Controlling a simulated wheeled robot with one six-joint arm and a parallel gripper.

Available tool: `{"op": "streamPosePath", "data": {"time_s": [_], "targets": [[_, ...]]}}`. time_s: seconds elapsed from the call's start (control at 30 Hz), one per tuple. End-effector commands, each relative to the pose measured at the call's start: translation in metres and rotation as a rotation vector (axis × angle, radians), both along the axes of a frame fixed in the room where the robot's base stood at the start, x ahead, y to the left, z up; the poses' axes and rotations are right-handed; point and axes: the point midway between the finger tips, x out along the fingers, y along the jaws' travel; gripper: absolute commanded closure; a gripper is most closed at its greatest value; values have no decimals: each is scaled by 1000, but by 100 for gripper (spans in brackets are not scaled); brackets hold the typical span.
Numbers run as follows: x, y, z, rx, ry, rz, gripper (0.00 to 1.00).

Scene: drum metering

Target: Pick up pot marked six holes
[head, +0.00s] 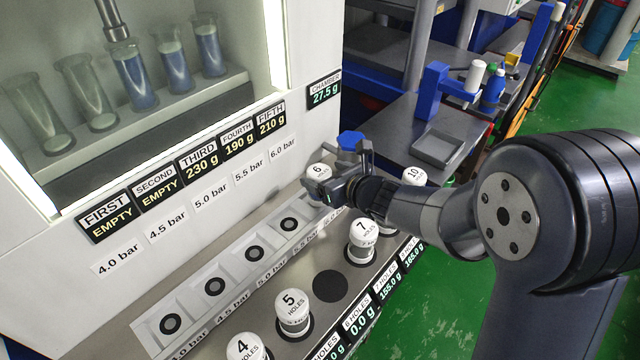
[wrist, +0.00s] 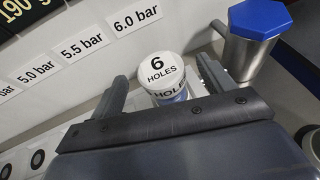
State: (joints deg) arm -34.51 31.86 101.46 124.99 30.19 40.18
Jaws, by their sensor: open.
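The white-capped pot marked 6 holes (head: 318,170) stands at the far end of the row of ringed seats, by the 6.0 bar label. My gripper (head: 338,182) is there and partly hides it in the head view. In the wrist view the pot (wrist: 160,76) shows upright between the two open fingers of my gripper (wrist: 163,84), one on each side. I cannot tell whether either finger touches it. Its lower part is hidden behind the gripper body.
A metal cylinder with a blue hexagonal top (wrist: 253,38) stands close right of the fingers. Pots marked 4 (head: 246,347), 5 (head: 293,308), 7 (head: 362,236) and 10 (head: 414,176) stand in the front row, with an empty dark round spot (head: 330,286) between 5 and 7.

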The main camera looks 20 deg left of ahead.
Motion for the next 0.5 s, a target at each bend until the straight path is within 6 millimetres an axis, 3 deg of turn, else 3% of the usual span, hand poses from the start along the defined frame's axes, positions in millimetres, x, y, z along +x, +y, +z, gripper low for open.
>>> {"op": "streamPosePath", "data": {"time_s": [0.2,0.5], "targets": [[10,20,-9,-1,1,1,23],[13,24,-12,1,0,0,23]]}}
